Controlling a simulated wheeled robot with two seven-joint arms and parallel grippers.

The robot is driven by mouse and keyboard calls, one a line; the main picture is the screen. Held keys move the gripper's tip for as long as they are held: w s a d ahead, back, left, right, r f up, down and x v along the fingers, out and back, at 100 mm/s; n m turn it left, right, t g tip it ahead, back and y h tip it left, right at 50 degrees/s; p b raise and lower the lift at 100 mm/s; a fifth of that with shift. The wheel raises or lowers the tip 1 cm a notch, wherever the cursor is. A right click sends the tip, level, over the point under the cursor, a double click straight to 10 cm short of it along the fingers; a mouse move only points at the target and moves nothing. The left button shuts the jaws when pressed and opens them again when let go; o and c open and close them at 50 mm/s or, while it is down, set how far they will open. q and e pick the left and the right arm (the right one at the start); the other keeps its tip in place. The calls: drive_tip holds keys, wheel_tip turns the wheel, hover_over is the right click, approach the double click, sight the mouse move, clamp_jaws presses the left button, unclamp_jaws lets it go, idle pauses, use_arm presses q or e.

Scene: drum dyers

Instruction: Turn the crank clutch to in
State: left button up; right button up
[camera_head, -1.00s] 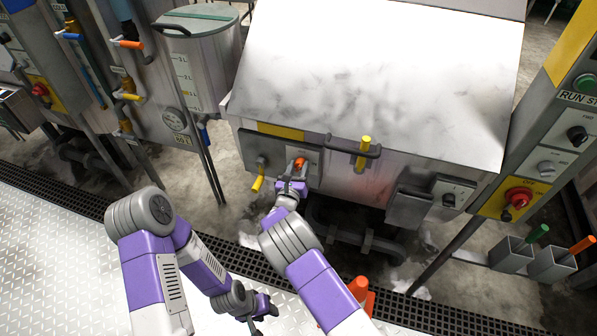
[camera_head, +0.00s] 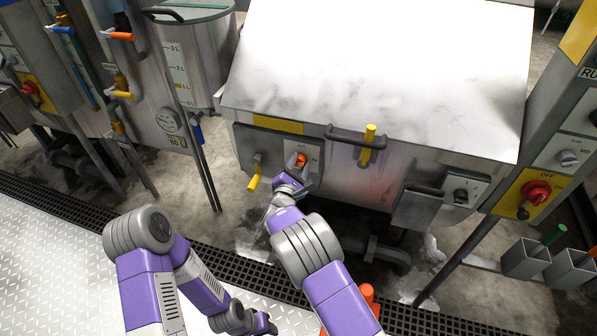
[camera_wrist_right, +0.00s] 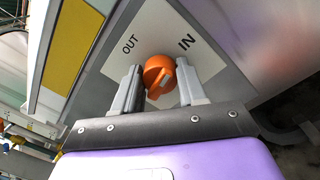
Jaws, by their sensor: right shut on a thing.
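The crank clutch is an orange round knob (camera_head: 301,160) on a white plate at the front of the metal drum housing. In the right wrist view the knob (camera_wrist_right: 158,76) sits between the words OUT on the left and IN on the right. My right gripper (camera_wrist_right: 160,88) has one finger on each side of the knob and is shut on it. In the head view the right gripper (camera_head: 297,172) partly covers the plate's lower part. My left gripper (camera_head: 264,324) hangs low, away from the panel; its fingers are too small to read.
A yellow-handled lever (camera_head: 254,178) is close left of the knob. A yellow-topped handle (camera_head: 368,145) juts out to the right. A grey box (camera_head: 418,206) and switch panel (camera_head: 462,190) are further right. An orange cone (camera_head: 367,292) stands beside my right arm.

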drive_tip(key=shift+m+b, duration=1.4)
drive_tip(key=o, duration=1)
drive_tip(key=shift+o, duration=0.2)
drive_tip(key=p+v, duration=0.1)
drive_tip(key=v, duration=0.6)
drive_tip(key=shift+s+p, duration=0.25)
drive_tip(key=shift+p, duration=0.05)
drive_tip(key=shift+a+f, duration=0.1)
